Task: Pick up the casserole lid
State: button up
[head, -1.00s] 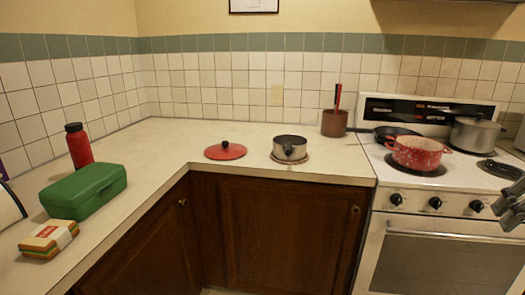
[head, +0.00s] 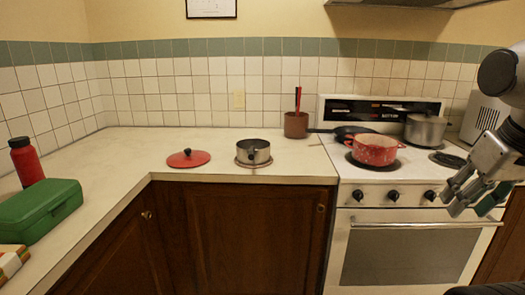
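The casserole lid (head: 189,159) is a flat red disc with a dark knob. It lies on the counter near the inner corner, left of a small metal saucepan. A red speckled casserole pot (head: 374,150) without a lid stands on the front left burner of the stove. My gripper (head: 462,203) is at the right, in front of the stove and far from the lid. Its fingers are spread apart with nothing between them.
The small saucepan (head: 253,152) sits on a round trivet close to the lid. A utensil crock (head: 296,124), a dark frying pan (head: 350,131) and a steel pot (head: 425,130) stand farther right. A green box (head: 38,210) and red bottle (head: 26,162) are at left. Counter around the lid's left is clear.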

aim_at(187, 159)
jog(key=i+j, duration=0.15)
jog(key=i, duration=0.25)
jog(key=i+j+u, duration=0.1)
jog(key=i+u, duration=0.25)
jog(key=i, duration=0.15)
jog(key=i+u, duration=0.3)
jog(key=i, duration=0.25)
jog(key=u, duration=1.05)
